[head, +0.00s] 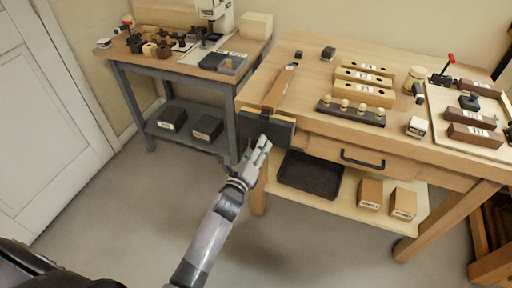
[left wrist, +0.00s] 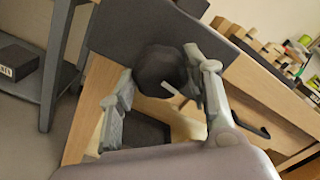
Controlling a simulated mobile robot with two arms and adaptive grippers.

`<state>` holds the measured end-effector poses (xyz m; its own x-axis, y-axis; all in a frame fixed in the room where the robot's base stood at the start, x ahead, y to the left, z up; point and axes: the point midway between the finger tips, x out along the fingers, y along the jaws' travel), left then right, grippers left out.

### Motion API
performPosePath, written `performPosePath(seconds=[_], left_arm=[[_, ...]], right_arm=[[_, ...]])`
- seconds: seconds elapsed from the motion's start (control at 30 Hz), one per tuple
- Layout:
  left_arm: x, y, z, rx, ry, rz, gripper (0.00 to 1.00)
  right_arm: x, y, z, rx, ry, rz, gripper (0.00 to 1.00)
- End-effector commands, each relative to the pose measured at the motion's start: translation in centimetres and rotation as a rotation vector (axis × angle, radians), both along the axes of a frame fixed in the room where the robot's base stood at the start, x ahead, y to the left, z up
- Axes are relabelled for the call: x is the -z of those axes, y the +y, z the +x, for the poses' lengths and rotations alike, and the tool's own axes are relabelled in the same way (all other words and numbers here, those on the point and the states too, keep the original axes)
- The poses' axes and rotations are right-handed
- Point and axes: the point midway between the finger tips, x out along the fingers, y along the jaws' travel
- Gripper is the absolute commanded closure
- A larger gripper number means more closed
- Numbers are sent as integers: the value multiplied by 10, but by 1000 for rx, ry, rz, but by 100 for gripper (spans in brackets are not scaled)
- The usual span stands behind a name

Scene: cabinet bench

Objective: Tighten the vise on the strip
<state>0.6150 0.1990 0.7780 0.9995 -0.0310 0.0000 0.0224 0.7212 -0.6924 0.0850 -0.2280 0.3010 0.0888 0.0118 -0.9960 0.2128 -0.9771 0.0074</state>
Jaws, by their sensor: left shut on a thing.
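The vise (head: 279,131) is on the front left edge of the wooden bench, with a broad dark jaw plate that also fills the top of the left wrist view (left wrist: 117,32). The wooden strip (head: 279,88) lies lengthwise on the bench top, its near end at the vise; whether the jaw presses on it I cannot tell. My left gripper (head: 261,146) is in front of the jaw plate. In the left wrist view its fingers are on either side of a round dark vise knob (left wrist: 159,68), shut on it. A thin pale piece shows beside the knob. My right gripper is not in view.
The bench top holds pale drilled blocks (head: 363,78), a dark pegged rail (head: 351,111) and a tray of brown blocks (head: 472,136). A drawer handle (head: 362,160) and a black bin (head: 310,174) are right of my gripper. A side table (head: 172,67) stands left.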

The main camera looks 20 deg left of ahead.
Motion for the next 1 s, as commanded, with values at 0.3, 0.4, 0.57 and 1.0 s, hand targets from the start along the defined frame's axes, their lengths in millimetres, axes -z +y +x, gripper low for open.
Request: performPosePath(seconds=[0.3, 0.4, 0.57, 1.0], left_arm=[[1, 0, 0, -1, 0, 28, 80], [3, 0, 0, 0, -4, 130, 80], [2, 0, 1, 1, -8, 275, 80], [3, 0, 1, 0, -10, 370, 80]], right_arm=[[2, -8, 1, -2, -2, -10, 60], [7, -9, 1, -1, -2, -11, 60], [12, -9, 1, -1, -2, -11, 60], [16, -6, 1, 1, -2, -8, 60]])
